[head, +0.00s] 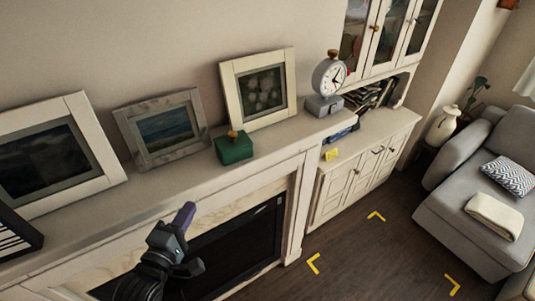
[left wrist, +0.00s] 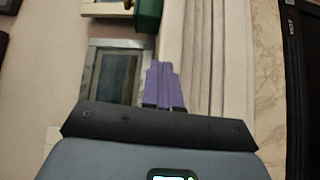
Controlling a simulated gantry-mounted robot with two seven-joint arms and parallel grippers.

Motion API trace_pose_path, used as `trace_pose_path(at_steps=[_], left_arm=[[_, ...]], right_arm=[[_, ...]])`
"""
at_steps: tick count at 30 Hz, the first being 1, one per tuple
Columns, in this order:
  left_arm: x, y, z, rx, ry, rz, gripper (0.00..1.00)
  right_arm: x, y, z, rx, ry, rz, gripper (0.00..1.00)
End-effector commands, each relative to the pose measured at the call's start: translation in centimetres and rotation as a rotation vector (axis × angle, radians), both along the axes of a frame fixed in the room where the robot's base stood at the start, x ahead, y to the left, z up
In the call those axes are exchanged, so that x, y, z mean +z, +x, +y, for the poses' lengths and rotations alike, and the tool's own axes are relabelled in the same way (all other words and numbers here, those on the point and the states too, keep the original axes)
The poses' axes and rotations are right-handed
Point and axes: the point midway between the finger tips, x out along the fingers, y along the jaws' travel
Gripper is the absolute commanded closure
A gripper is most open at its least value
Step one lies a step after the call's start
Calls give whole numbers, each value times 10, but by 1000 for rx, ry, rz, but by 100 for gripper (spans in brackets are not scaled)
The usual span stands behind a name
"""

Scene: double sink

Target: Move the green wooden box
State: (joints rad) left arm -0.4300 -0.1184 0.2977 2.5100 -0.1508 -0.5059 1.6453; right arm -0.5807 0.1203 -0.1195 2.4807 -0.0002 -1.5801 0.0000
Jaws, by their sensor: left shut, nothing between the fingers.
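The green wooden box (head: 234,148) stands on the mantel shelf, in front of the framed pictures, with a small gold-coloured knob on its lid. In the left wrist view the green box (left wrist: 148,14) shows only partly, at the top edge. My left gripper (head: 188,212) is in front of the mantel, below and to the left of the box, apart from it. Its purple fingers (left wrist: 164,84) are together and hold nothing. My right gripper is not in view.
The mantel (head: 70,244) also carries a seascape frame (head: 163,131), a large cream frame (head: 258,88) just behind the box, and a scale-like clock (head: 328,82) at right. A white cabinet (head: 360,165) stands beyond. Yellow corner marks (head: 313,264) lie on the floor.

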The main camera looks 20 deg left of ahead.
Motion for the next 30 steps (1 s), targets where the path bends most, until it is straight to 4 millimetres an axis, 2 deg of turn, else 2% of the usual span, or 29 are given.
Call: trace_pose_path(at_steps=[1, 4, 11, 19, 30], left_arm=[[12, 0, 4, 12, -4, -5, 100], [21, 0, 7, 23, -9, -13, 100], [28, 7, 7, 23, -12, -24, 100], [24, 28, 12, 23, -11, -28, 100], [23, 50, 16, 21, -9, -29, 100]], right_arm=[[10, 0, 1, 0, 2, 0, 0], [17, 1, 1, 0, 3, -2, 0], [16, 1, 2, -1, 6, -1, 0], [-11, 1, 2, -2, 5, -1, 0], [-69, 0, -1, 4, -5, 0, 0]])
